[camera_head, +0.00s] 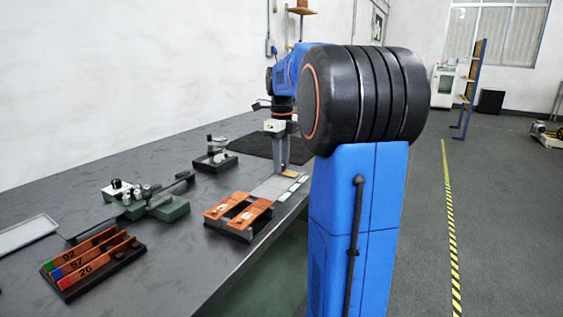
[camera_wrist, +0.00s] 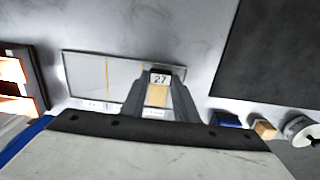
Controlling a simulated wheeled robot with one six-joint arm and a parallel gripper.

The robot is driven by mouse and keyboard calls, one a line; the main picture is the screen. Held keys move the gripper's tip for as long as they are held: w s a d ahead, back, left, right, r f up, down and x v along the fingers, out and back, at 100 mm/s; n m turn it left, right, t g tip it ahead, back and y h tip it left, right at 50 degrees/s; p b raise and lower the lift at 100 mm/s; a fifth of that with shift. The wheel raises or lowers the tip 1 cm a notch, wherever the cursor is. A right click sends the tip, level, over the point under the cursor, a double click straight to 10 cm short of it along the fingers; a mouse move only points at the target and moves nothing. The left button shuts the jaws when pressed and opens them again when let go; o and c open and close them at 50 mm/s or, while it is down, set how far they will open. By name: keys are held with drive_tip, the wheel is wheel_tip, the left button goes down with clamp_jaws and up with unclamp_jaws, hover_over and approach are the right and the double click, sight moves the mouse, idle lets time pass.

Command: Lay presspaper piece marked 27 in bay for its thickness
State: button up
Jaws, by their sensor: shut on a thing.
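The presspaper piece is a small tan block with a white label reading 27 (camera_wrist: 159,79). My gripper (camera_wrist: 160,92) is shut on it, with grey fingers on both sides. In the head view my gripper (camera_head: 282,163) points down at the table's right edge, and a bit of tan (camera_head: 290,174) shows at its tip. Below is a flat pale grey tray (camera_head: 268,187) with white labels along its front edge; it also shows in the wrist view (camera_wrist: 90,70), with thin yellow lines across it. I cannot tell whether the piece touches the tray.
A black rack (camera_head: 238,232) with two orange blocks stands beside the tray. A green gauge (camera_head: 160,208), a small dark stand (camera_head: 215,160) and a black mat (camera_head: 258,146) lie farther back.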

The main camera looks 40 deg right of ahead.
drive_tip(key=shift+f, duration=0.3)
idle(0.5)
drive_tip(key=o, duration=0.7)
drive_tip(key=shift+o, duration=0.2)
drive_tip(key=shift+r, duration=0.25)
drive_tip(key=shift+r, duration=1.2)
drive_tip(key=o, duration=0.6)
drive_tip(key=shift+c, duration=0.2)
drive_tip(key=shift+r, duration=0.1)
